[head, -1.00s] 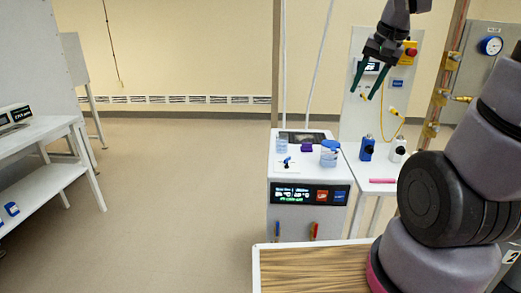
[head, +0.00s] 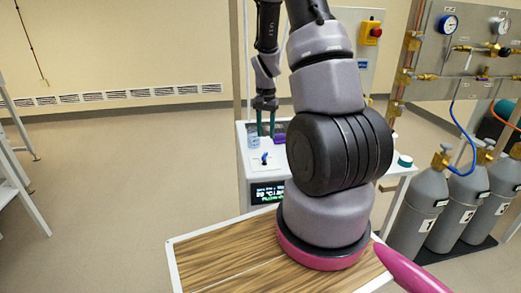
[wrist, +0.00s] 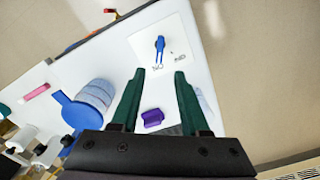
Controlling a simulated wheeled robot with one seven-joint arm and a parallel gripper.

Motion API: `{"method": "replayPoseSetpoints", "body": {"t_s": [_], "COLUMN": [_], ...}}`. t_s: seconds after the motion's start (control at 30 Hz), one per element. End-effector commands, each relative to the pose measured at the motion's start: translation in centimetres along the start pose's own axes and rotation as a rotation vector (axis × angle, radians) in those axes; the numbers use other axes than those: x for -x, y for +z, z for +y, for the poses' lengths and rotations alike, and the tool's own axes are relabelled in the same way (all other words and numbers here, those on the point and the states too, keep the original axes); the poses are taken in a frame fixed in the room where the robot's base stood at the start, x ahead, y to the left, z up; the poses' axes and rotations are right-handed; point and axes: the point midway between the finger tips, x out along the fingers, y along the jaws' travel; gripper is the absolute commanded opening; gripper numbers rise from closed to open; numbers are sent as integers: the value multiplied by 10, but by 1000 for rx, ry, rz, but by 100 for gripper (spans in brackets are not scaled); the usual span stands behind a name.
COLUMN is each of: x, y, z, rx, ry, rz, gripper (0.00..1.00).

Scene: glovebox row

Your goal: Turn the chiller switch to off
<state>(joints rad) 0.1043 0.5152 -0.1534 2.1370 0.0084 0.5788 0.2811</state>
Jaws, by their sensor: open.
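The chiller (head: 242,165) is a white box with a dark display on its front. Its switch is a small blue lever (head: 264,158) on a white plate on the top; it also shows in the wrist view (wrist: 160,44), with lettering beside its base that is too small to read surely. My gripper (head: 265,131) points down above the chiller top, behind the switch in the head view. In the wrist view its green fingers (wrist: 160,78) are apart and empty, and the blue lever lies beyond the fingertips, roughly in line with the gap between them.
A clear jar (head: 253,141) is left of my gripper in the head view. Gas cylinders (head: 420,205) stand at the right. Open floor lies to the left.

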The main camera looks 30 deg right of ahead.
Motion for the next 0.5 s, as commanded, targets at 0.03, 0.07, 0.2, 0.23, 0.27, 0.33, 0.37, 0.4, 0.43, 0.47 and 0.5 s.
{"method": "replayPoseSetpoints", "body": {"t_s": [0.03, 0.07, 0.2, 0.23, 0.27, 0.33, 0.37, 0.4, 0.43, 0.47, 0.5], "x": [-12, -18, -45, -50, -54, -64, -68, -72, -74, -76, -78], "y": [1, 1, 1, 1, 1, 1, 1, 1, 1, 1, 1], "z": [1, 1, 1, 1, 1, 0, 0, 0, 0, 0, 0], "rx": [-1, -1, -1, 0, 0, 1, 1, 1, 1, 0, 0], "ry": [3, 3, 2, 2, 2, 1, 1, 1, 0, 0, 0], "rz": [-4, -5, -5, -4, -4, -3, -3, -3, -2, -2, -2], "gripper": [45, 45, 45, 45, 45, 45, 45, 45, 45, 45, 45]}}
